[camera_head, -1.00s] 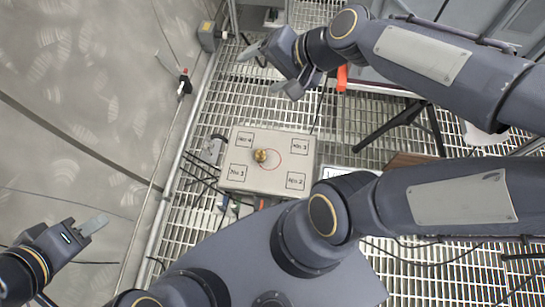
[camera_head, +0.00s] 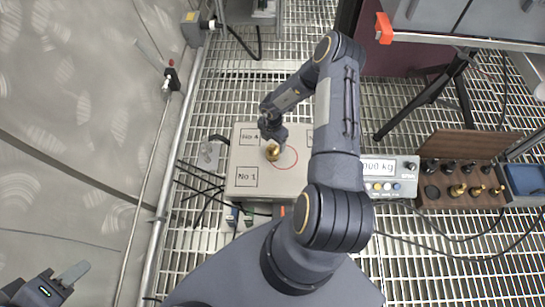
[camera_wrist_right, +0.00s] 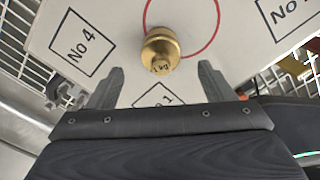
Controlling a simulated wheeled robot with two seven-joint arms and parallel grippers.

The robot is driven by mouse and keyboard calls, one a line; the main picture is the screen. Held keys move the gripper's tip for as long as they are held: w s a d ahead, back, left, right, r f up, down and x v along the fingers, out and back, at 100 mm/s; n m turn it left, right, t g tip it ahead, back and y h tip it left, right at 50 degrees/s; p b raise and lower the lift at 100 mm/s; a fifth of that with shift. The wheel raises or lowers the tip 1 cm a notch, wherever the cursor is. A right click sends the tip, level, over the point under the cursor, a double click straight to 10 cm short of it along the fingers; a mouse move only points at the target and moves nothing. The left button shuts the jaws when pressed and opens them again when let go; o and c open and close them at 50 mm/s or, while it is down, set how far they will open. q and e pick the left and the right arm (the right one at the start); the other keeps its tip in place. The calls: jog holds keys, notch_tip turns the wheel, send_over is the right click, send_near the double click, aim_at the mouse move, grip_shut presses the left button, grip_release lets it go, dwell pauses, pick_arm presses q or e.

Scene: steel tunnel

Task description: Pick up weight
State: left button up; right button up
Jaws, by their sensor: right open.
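A brass weight (camera_head: 272,152) stands on the pale square plate (camera_head: 244,196), at the left edge of the red circle drawn there. In the right wrist view the knobbed weight (camera_wrist_right: 160,50) lies just beyond the tips of my right gripper (camera_wrist_right: 160,75), roughly centred between its two spread fingers and not gripped. In the head view my right gripper (camera_head: 272,132) is above the plate, close to the weight, and its fingers are small and partly hidden. My left gripper (camera_head: 68,281) is at the lower left, far from the plate; its finger gap is not clear.
A scale display (camera_head: 385,177) stands right of the plate. Beside it a wooden case (camera_head: 460,200) holds several weights. Thin black legs lie left of the plate, and a metal rail (camera_head: 178,160) runs along the grating's left edge. A table (camera_head: 470,40) is at upper right.

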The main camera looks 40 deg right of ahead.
aim_at(273, 150)
notch_tip(273, 150, down, 2)
jog(key=shift+s+f+b, duration=0.1)
jog(key=shift+f+b, duration=0.1)
jog(key=shift+b, duration=0.15)
notch_tip(273, 150, down, 5)
jog(key=b, duration=0.3)
jog(key=shift+f, duration=0.15)
grip_shut()
